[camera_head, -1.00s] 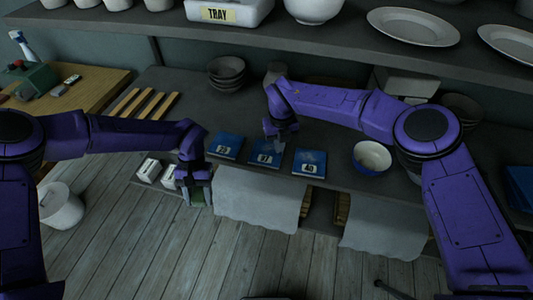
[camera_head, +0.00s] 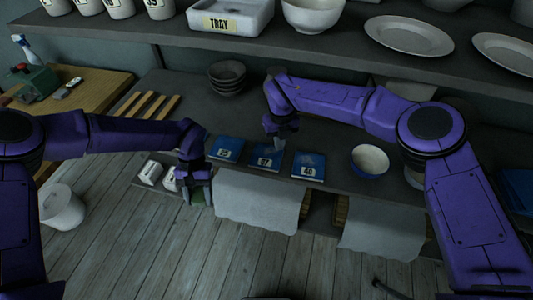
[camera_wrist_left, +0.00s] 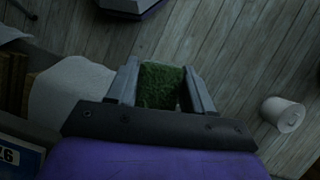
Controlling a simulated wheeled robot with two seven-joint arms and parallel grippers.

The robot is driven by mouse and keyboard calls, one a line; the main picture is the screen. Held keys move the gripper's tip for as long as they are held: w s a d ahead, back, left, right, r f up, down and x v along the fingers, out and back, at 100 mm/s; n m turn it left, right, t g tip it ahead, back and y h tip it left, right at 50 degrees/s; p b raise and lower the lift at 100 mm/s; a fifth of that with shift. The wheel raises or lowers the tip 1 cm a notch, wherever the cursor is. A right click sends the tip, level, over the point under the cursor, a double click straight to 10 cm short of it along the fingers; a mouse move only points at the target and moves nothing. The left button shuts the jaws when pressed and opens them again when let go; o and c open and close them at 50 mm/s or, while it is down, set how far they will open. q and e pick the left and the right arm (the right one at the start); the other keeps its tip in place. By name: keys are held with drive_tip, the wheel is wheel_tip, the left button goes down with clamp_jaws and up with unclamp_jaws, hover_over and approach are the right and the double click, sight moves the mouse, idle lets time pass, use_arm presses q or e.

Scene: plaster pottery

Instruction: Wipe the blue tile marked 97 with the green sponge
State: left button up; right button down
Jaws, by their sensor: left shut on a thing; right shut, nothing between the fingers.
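Three blue tiles lie in a row on the grey bench. My left gripper (camera_head: 197,198) is shut on the green sponge (camera_wrist_left: 161,85), beyond the bench's front edge and left of the tiles. The sponge is between its fingers in the left wrist view. My right gripper (camera_head: 281,140) is shut and empty, just above the bench near the far right corner of the middle tile.
Other blue tiles (camera_head: 225,149) (camera_head: 308,166) flank the middle one. A blue-rimmed bowl (camera_head: 370,161) stands to the right, dark stacked bowls (camera_head: 227,76) behind. White blocks (camera_head: 150,173) sit at left. A shelf with a tray (camera_head: 229,14) overhangs the bench. A white bucket (camera_head: 62,207) stands on the floor.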

use_arm(q)
drive_tip(key=shift+r+p, duration=0.5)
drive_tip(key=shift+r, duration=0.25)
use_arm(e)
wheel_tip(320, 180, up, 2)
drive_tip(key=shift+r, duration=0.15)
use_arm(q)
drive_tip(key=shift+f, duration=0.15)
use_arm(e)
drive_tip(key=shift+f, duration=0.2)
